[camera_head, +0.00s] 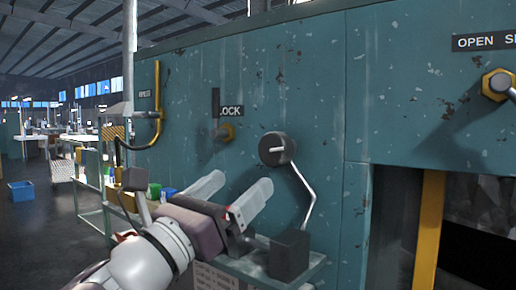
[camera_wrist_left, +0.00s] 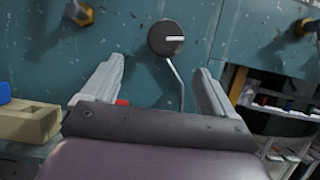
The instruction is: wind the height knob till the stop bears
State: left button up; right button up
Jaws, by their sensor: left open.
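A dark round knob (camera_head: 277,149) with a pale pointer line sits on the teal panel (camera_head: 320,100). A thin bent metal rod (camera_head: 309,190) runs down from beside it. The knob also shows in the left wrist view (camera_wrist_left: 166,38), beyond the fingertips and roughly between them. I see no label on it. My left gripper (camera_head: 240,180) is open and empty, below and left of the knob in the head view and apart from it. Its pale fingers also show in the left wrist view (camera_wrist_left: 158,70). I cannot pick out the stop. My right gripper is not in view.
Another hex-based knob (camera_head: 497,84) is at upper right. A dark block (camera_head: 289,254) stands on a ledge below the panel. A yellow handle (camera_head: 157,105) is at left.

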aim_at(273, 153)
pick_arm(q)
jog(key=p+x, duration=0.5)
jog(key=x, duration=0.5)
jog(key=shift+w+d+r+p, duration=0.15)
jog(key=shift+w+r+p, duration=0.1)
jog(key=shift+p, duration=0.1)
jog(key=shift+s+d+r, duration=0.1)
jog(key=shift+s+d, duration=0.05)
jog(key=shift+d, duration=0.1)
jog(key=shift+s+d+r, duration=0.1)
jog(key=shift+s+r, duration=0.05)
jog(key=shift+s, duration=0.4)
jog(key=shift+w, duration=0.3)
jog(key=shift+c, duration=1.3)
jog(key=shift+w, duration=0.15)
jog(key=c, duration=0.6)
jog(key=shift+c, duration=0.9)
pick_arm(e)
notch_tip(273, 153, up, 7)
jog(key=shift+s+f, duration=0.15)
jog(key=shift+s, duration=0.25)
